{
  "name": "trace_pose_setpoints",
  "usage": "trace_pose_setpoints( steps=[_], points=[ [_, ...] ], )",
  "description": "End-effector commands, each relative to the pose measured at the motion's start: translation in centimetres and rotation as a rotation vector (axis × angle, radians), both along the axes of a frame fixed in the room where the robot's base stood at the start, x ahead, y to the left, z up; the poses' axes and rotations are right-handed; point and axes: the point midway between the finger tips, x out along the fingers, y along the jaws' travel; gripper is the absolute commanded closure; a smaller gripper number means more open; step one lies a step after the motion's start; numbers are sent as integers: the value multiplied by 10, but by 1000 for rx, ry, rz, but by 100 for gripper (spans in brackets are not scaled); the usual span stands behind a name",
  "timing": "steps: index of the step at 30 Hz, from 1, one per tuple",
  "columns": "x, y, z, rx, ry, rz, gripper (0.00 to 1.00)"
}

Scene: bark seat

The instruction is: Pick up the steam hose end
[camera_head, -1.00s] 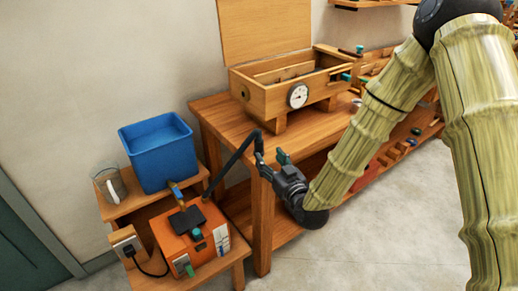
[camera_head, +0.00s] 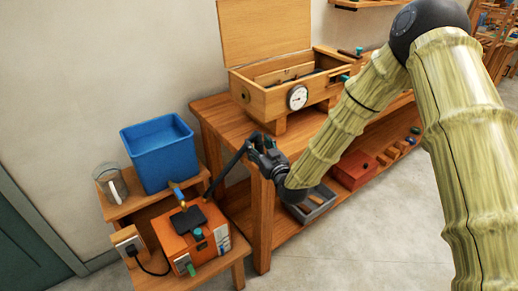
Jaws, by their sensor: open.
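The black steam hose (camera_head: 226,172) rises from the orange steam box (camera_head: 190,240) on the low stand and runs up to the right, to the front left corner of the workbench. Its end is by my gripper (camera_head: 259,149), in front of that corner. My gripper is open, with its dark fingers pointing left and up at the hose end. Fingers and hose are both dark and overlap here, so I cannot tell whether the end lies between the fingers or beside them, or whether they touch.
The workbench (camera_head: 222,111) carries an open wooden steam chest (camera_head: 265,98) with a dial. A blue tank (camera_head: 160,155) and a clear jug (camera_head: 110,184) stand on the low stand. A grey tray (camera_head: 316,208) and red box (camera_head: 354,170) sit on the lower shelf. Floor at right is clear.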

Motion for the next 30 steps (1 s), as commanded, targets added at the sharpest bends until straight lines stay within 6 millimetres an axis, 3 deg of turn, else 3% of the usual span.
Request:
trace_pose_setpoints(
  steps=[5, 12, 23, 30],
  points=[
    [0, 0, 0, 0, 0, 0, 51],
    [0, 0, 0, 0, 0, 0, 94],
    [0, 0, 1, 0, 0, 0, 94],
    [0, 0, 18, 1, -2, -1, 94]
  ],
)
